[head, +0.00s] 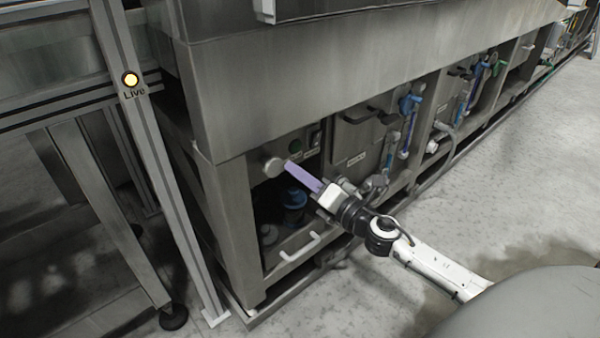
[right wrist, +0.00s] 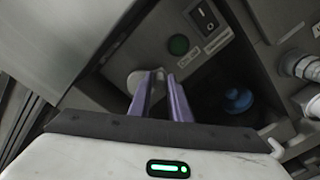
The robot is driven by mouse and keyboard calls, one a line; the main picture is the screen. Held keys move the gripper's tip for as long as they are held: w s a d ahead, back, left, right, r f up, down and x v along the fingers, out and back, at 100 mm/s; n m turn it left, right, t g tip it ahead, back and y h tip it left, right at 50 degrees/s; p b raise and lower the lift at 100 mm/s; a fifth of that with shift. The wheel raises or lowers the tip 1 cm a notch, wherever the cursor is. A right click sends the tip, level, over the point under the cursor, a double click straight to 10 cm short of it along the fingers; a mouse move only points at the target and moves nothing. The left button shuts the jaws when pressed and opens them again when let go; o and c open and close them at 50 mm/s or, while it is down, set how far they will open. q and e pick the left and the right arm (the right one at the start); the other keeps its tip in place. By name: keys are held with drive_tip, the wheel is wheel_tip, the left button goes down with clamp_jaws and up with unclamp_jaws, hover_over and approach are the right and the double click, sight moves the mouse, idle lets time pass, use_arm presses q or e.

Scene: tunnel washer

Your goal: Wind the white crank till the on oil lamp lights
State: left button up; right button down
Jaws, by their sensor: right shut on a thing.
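The white crank (head: 272,166) shows as a pale, rounded piece on the front of the machine's lower bay. My right gripper (head: 288,167) reaches it with two long purple fingers and is shut on its near part. In the right wrist view, the pale crank (right wrist: 138,82) is at the fingertips (right wrist: 160,75), partly hidden by them. The on oil lamp (right wrist: 178,45) is a round green lamp just above the fingertips, beside its label. It looks dark green, not glowing. It also shows small in the head view (head: 293,146). My left gripper is not in view.
A black rocker switch (right wrist: 207,14) is near the lamp. A blue-capped container (head: 294,197) stands inside the bay, behind a white handle (head: 300,247). A steel overhang (head: 350,70) is above. Floor at right is clear.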

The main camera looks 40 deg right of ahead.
drive_tip(key=shift+f, duration=0.1)
idle(0.3)
drive_tip(key=c, duration=1.6)
unclamp_jaws()
drive_tip(key=shift+c, duration=0.2)
drive_tip(key=s, duration=1)
drive_tip(key=shift+s+d, duration=0.15)
drive_tip(key=shift+d, duration=0.2)
